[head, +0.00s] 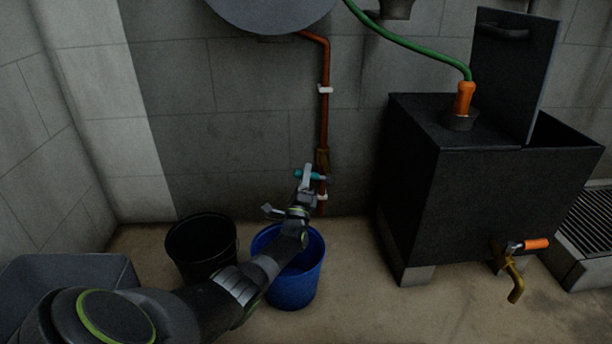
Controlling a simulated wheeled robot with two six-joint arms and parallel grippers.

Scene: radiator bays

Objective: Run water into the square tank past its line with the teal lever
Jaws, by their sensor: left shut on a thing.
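The teal lever (320,176) sits on a copper pipe that runs down the back wall. My left gripper (307,172) is shut on the teal lever, and its fingers hide part of it. The square tank (510,195) is a dark box at the right with its lid (513,75) standing upright. A green hose (430,54) ends in an orange nozzle (464,98) in a dark collar on the tank's top. The tank's line and any water inside are not visible. My right gripper is not in view.
A blue bucket (298,284) stands below my left arm, with a black bucket (201,246) to its left. A brass tap with an orange handle (536,244) juts from the tank's front. A grated trough (592,225) is at the far right. Floor between blue bucket and tank is clear.

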